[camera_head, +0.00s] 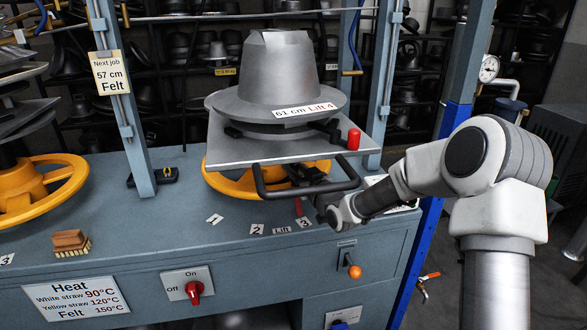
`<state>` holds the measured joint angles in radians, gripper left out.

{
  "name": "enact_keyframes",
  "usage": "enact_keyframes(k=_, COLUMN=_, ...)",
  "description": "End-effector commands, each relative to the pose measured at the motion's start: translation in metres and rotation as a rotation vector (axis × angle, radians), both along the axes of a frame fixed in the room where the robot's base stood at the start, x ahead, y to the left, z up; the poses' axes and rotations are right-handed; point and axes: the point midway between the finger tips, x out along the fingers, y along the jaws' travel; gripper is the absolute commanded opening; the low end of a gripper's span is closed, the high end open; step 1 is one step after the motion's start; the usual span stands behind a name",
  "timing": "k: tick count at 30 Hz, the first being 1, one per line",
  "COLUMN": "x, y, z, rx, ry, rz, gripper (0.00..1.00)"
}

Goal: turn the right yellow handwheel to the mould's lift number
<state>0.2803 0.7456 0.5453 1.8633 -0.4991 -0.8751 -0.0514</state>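The grey mould (279,75) stands on a square plate, and its label (305,109) reads "61 cm Lift 4". The right yellow handwheel (232,184) lies under this plate, which hides much of it. Number cards on the bench front read "2" (257,229), "Lift" (281,230) and "3" (305,223). A red pointer (298,207) is beside the "3".
A blue-grey post (380,80) stands behind. The left yellow handwheel (62,180) and a brush (70,241) are at the left. The bench between is mostly clear.

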Motion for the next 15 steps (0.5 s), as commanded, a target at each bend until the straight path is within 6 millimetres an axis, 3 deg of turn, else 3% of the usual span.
enact_keyframes(k=15, x=0.022, y=-0.034, z=0.000, rx=-0.001, ry=-0.005, rz=-0.021, gripper=0.00)
